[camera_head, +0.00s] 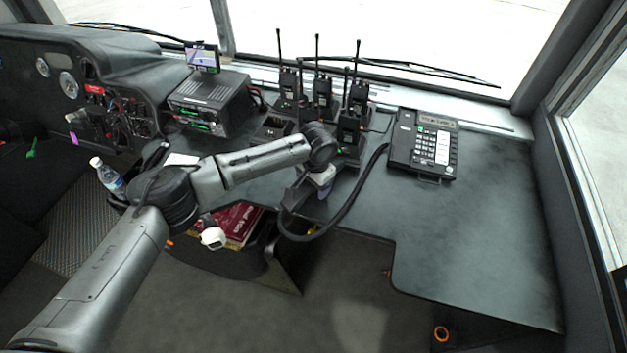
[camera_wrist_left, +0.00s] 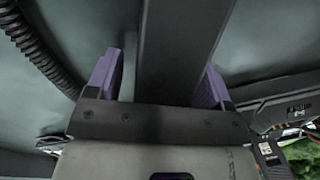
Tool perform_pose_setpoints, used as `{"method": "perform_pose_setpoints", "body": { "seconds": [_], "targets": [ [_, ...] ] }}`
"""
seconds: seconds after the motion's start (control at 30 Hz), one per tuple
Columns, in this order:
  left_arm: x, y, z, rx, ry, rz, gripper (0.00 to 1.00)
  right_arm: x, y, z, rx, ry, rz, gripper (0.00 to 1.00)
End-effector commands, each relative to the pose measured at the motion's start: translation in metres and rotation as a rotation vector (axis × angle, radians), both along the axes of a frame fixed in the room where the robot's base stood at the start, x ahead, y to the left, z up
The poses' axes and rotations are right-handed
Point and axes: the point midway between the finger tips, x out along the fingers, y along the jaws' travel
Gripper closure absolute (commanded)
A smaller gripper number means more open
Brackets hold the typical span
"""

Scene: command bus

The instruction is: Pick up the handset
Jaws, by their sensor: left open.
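The dark handset (camera_wrist_left: 180,50) runs as a long bar between the two purple fingers of my left gripper (camera_wrist_left: 157,80) in the left wrist view. The fingers stand apart on either side of it, with gaps visible, so the gripper is open around it. In the head view my left gripper (camera_head: 322,180) is low over the desk's front edge, and the handset (camera_head: 298,195) is a partly hidden dark shape beside it. A coiled cord (camera_head: 352,205) loops from there up to the black desk phone (camera_head: 424,146). My right gripper is not in view.
Several handheld radios (camera_head: 322,92) with antennas stand in chargers behind my left arm. A radio unit (camera_head: 210,103) with a small screen (camera_head: 202,57) is further left. A water bottle (camera_head: 107,177) stands at the left. The desk's right part (camera_head: 470,235) is clear.

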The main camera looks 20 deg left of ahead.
Motion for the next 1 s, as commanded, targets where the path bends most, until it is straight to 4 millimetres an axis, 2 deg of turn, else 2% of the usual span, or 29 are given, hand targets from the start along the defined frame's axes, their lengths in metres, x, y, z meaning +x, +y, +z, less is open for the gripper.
{"method": "perform_pose_setpoints", "body": {
  "seconds": [0.27, 0.9, 1.0],
  "targets": [
    [0.0002, 0.0002, -0.0018, 0.000, 0.000, 0.000, 0.26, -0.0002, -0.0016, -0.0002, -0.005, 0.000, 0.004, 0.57],
    [0.0004, 0.0004, -0.0009, 0.001, -0.001, 0.000, 0.87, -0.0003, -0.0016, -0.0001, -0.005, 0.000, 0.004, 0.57],
    [0.0004, 0.0004, -0.0009, 0.001, -0.001, 0.000, 0.88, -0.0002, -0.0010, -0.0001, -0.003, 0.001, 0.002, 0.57]
  ]
}}
